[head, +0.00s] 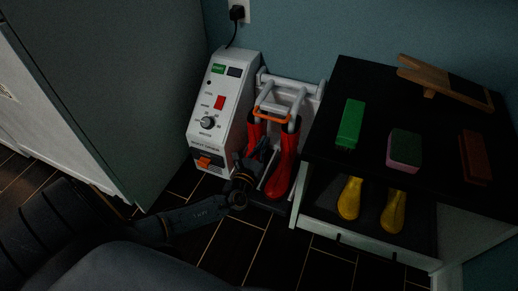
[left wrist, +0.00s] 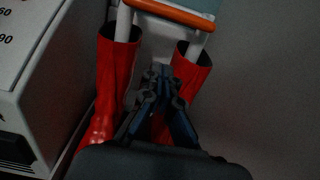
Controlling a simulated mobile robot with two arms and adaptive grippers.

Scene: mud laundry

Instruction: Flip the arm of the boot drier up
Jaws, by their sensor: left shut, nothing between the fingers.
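The boot drier (head: 213,105) is a white cabinet with a dial, a red switch and a rack beside it. Its pale tubular arm (head: 273,104) has an orange grip bar (head: 271,113) and hangs low, with its tubes at the tops of two red boots (head: 281,169). The left wrist view shows the orange bar (left wrist: 170,13) at the top and a tube at each boot opening. My left gripper (head: 259,151) is shut and empty, below the orange bar and in front of the boots. Its fingers (left wrist: 161,76) point up between the boots, apart from the bar. My right gripper is not in view.
A black-topped bench (head: 345,105) stands close on the right, with a green block (head: 350,124), a green-pink sponge (head: 404,148) and a wooden boot jack (head: 440,80). Yellow boots (head: 349,198) stand beneath. A tall cabinet (head: 125,75) is at left. Tiled floor lies in front.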

